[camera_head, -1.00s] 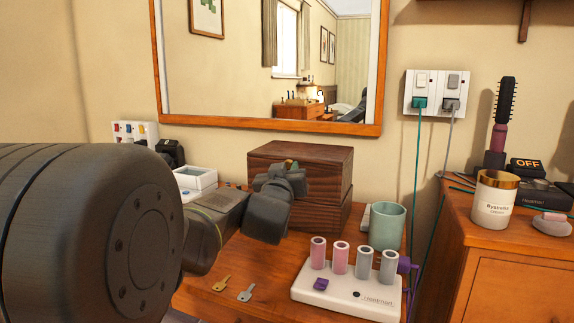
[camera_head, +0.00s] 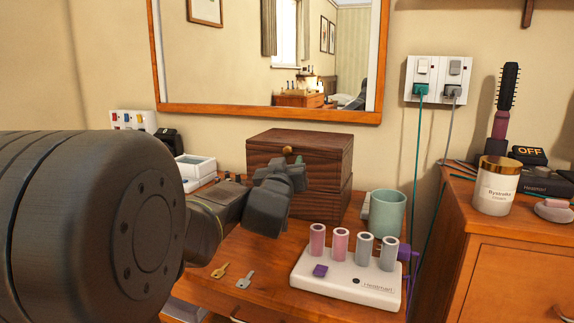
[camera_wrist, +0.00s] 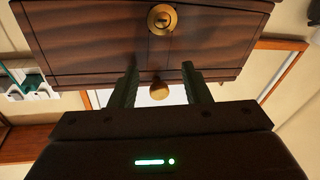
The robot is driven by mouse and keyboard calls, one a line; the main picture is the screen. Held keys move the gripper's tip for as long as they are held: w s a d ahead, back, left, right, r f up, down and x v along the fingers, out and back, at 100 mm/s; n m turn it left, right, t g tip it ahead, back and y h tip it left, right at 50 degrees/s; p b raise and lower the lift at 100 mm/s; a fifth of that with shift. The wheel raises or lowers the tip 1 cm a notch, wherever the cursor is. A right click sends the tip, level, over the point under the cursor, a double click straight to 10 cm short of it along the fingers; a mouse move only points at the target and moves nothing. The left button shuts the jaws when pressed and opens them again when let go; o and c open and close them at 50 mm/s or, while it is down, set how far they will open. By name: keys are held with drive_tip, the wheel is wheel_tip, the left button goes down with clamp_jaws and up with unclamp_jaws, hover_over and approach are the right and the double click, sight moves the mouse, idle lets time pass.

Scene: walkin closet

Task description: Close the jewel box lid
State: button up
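The jewel box (camera_head: 326,171) is dark brown wood and stands at the back of the dresser below the mirror. Its lid (camera_head: 318,141) lies flat on top, with no gap that I can make out. A gold knob (camera_head: 287,150) sits at the lid's front edge. My gripper (camera_head: 281,184) is in front of the box, below the knob, and hides part of its front. In the wrist view the box hangs upside down, with a gold keyhole plate (camera_wrist: 162,19) and the knob (camera_wrist: 160,90). My gripper's fingers (camera_wrist: 161,84) are apart, with nothing held between them.
A green cup (camera_head: 387,214) stands right of the box. A white device with several upright tubes (camera_head: 345,280) is in front. Two keys (camera_head: 232,276) lie on the dresser's front left. A white tray (camera_head: 195,167) is left of the box. Cords hang at the right.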

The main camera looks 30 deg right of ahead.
drive_tip(key=shift+s+a+r, duration=0.15)
drive_tip(key=shift+s+a, duration=0.05)
drive_tip(key=shift+s, duration=0.05)
drive_tip(key=p+v, duration=0.3)
drive_tip(key=v, duration=1)
drive_tip(key=shift+f, duration=0.2)
drive_tip(key=b+x, duration=0.1)
drive_tip(key=x, duration=0.5)
drive_tip(key=b+x, duration=0.2)
drive_tip(key=x, duration=0.5)
drive_tip(key=shift+w+d+r, duration=0.2)
drive_tip(key=shift+w+r, duration=0.05)
drive_tip(key=shift+s+a, duration=0.1)
drive_tip(key=shift+s, duration=0.05)
